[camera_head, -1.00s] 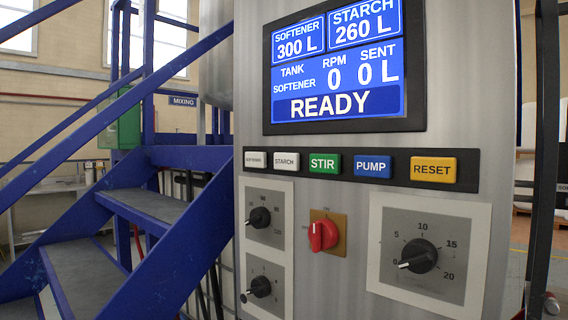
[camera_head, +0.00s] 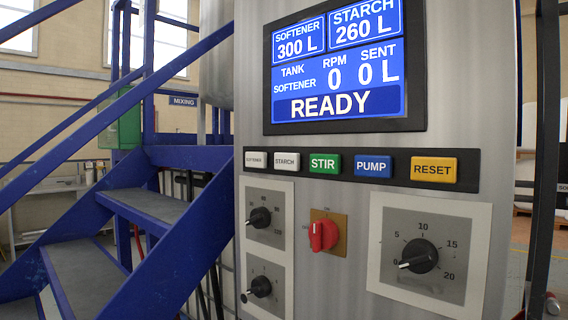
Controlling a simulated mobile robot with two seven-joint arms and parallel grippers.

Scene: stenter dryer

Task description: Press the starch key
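The starch key (camera_head: 286,161) is a white key labelled STARCH, second from the left in the black key strip (camera_head: 384,165) on the grey control panel. A white softener key (camera_head: 256,160) is to its left and the green STIR key (camera_head: 324,164) to its right. The screen (camera_head: 343,68) above shows SOFTENER 300 L, STARCH 260 L, TANK SOFTENER, RPM 0, SENT 0 L and READY. Neither of my grippers shows in the head view.
The blue PUMP key (camera_head: 373,167) and yellow RESET key (camera_head: 433,169) are further right. Below are a red switch (camera_head: 322,236), a large dial (camera_head: 418,256) and two small dials (camera_head: 259,218). Blue stairs (camera_head: 150,205) stand left of the panel. The space before the keys looks clear.

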